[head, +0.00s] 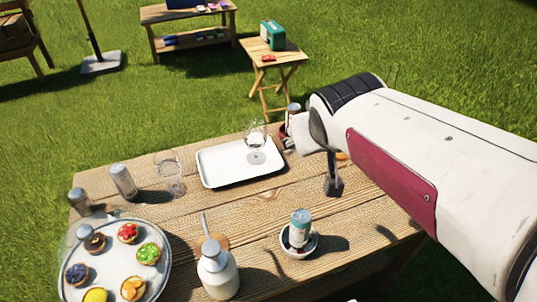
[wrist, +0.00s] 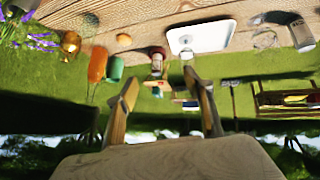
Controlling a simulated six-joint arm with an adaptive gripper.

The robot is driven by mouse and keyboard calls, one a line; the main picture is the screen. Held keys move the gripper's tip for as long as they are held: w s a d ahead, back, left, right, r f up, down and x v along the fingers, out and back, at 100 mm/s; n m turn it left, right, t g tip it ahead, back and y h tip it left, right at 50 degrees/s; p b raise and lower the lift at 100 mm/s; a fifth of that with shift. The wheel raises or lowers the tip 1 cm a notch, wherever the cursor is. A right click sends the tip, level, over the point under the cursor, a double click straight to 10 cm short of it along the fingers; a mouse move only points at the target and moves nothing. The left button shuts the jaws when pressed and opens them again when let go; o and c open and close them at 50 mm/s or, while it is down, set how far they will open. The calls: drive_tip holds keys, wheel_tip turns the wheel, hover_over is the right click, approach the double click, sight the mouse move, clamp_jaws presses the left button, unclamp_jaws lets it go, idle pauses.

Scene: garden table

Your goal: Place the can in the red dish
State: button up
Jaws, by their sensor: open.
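A can with a grey top and a red-and-white body (wrist: 155,70) appears to stand in the dark red dish (wrist: 157,50), seen upside down in the wrist view. In the head view, a can (head: 293,108) shows behind the end of my arm, with a sliver of the red dish (head: 284,130) below it. Contact between them is unclear. Another can, white and teal (head: 300,228), stands in a small white bowl (head: 312,246) at the front. My gripper (wrist: 163,88) is open with nothing between its fingers; the dish and can lie beyond them.
A white tray (head: 215,178) holds a clear glass (head: 255,140). Another glass (head: 168,170) and grey-topped containers (head: 123,180) stand left. A platter of tarts (head: 118,270) and a pump bottle (head: 217,272) occupy the front left. Bare table lies between tray and bowl.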

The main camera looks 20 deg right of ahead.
drive_tip(key=s+a+f+g+y, duration=0.1)
drive_tip(key=s+a, duration=0.3)
drive_tip(key=s, duration=0.3)
drive_tip(key=s+a+f+n+g+y, duration=0.1)
drive_tip(key=s+a+f, duration=0.1)
drive_tip(key=s+a, duration=0.3)
drive_tip(key=shift+s+y, duration=0.3)
drive_tip(key=shift+s, duration=0.9)
